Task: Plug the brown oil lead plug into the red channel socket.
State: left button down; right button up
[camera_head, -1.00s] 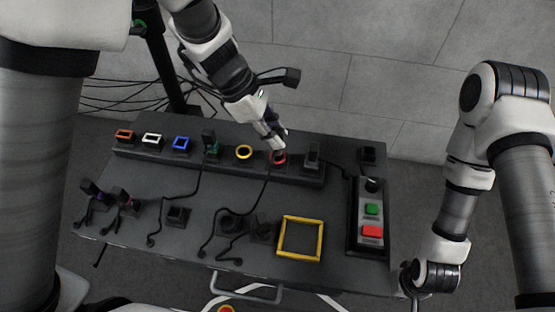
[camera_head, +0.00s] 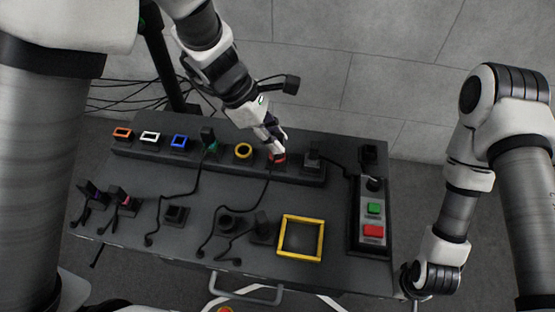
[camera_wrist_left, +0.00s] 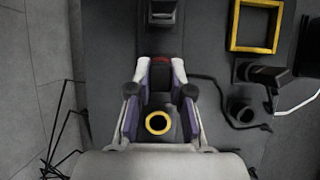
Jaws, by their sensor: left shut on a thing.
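My left gripper (camera_head: 273,146) is at the red channel socket (camera_head: 279,158) in the back row of the panel. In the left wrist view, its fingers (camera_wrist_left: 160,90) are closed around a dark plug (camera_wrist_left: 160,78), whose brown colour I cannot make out. The red rim (camera_wrist_left: 161,59) shows just beyond the plug, between the fingertips. The plug is at the socket, but the fingers hide how far it is in. A dark lead (camera_head: 266,188) runs from there toward the front.
The yellow round socket (camera_head: 243,151) is just left of the gripper, and a black plug (camera_head: 312,152) stands just right. Blue (camera_head: 180,142), white (camera_head: 150,137) and orange (camera_head: 122,134) sockets are further left. A yellow frame (camera_head: 320,240) and a button box (camera_head: 354,220) lie nearer the front right.

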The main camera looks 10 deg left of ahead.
pick_arm(q)
jog(key=shift+f, duration=0.65)
jog(key=c, duration=1)
grip_release()
jog(key=shift+s+r, duration=0.1)
jog(key=shift+r, duration=0.1)
jog(key=v, duration=0.8)
